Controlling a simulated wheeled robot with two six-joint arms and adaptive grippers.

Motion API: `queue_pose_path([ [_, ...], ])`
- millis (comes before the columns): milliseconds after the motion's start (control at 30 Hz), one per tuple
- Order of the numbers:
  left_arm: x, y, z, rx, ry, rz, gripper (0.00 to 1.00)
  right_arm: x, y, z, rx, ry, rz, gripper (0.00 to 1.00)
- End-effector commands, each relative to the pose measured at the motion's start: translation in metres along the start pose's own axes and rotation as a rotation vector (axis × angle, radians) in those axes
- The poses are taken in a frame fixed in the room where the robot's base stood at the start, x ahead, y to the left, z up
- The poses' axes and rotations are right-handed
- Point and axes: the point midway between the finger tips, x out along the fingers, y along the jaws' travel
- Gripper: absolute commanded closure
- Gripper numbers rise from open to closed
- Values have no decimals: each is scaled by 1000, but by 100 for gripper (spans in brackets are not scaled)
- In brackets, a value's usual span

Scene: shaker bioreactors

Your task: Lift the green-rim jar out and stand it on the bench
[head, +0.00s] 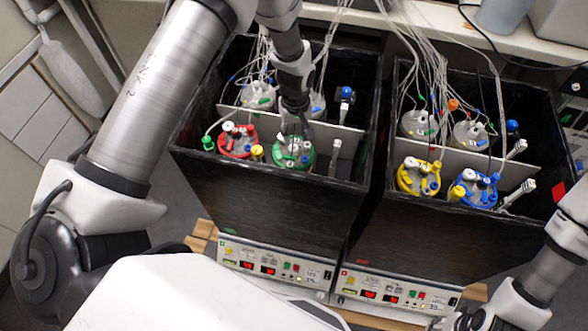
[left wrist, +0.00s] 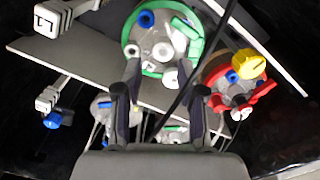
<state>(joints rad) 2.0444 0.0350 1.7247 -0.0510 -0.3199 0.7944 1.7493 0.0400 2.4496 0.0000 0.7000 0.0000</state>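The green-rim jar (head: 294,153) stands in the front compartment of the left black box, with ports and caps on its lid. It also shows at the top of the left wrist view (left wrist: 160,45). My left gripper (head: 295,128) is above and just behind the jar's lid in the head view. In the left wrist view its two fingers (left wrist: 160,90) are apart with nothing held between them, and the jar's lid lies beyond the fingertips. Whether they touch the lid I cannot tell. The jar's body is hidden in the box.
A red-rim jar (head: 238,141) stands close left of the green one. Yellow-rim (head: 418,177) and blue-rim (head: 474,190) jars stand in the right box. Tubes hang above both boxes. A pale bench surface (head: 540,52) runs behind. Control panels (head: 275,265) are below.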

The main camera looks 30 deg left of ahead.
Motion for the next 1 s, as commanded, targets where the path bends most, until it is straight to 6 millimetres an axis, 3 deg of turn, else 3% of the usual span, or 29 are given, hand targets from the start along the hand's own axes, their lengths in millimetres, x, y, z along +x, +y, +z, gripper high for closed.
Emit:
queue_pose_path([
  [400, 61, -4, -5, 1, -2, -2, 60, -22, 0, 0, 0, 1, 0, 60],
  [633, 66, -3, -6, 0, 0, 0, 60, -21, 0, 0, 0, 0, 0, 60],
  [667, 66, -3, -6, 0, 0, 0, 64, -21, 0, 0, 0, 0, 0, 60],
  [767, 66, -3, -6, 0, 0, 0, 99, -21, 0, 0, 0, 0, 0, 60],
  [1000, 65, -2, -6, 0, 2, 2, 100, -22, 0, 0, 0, 0, 0, 60],
])
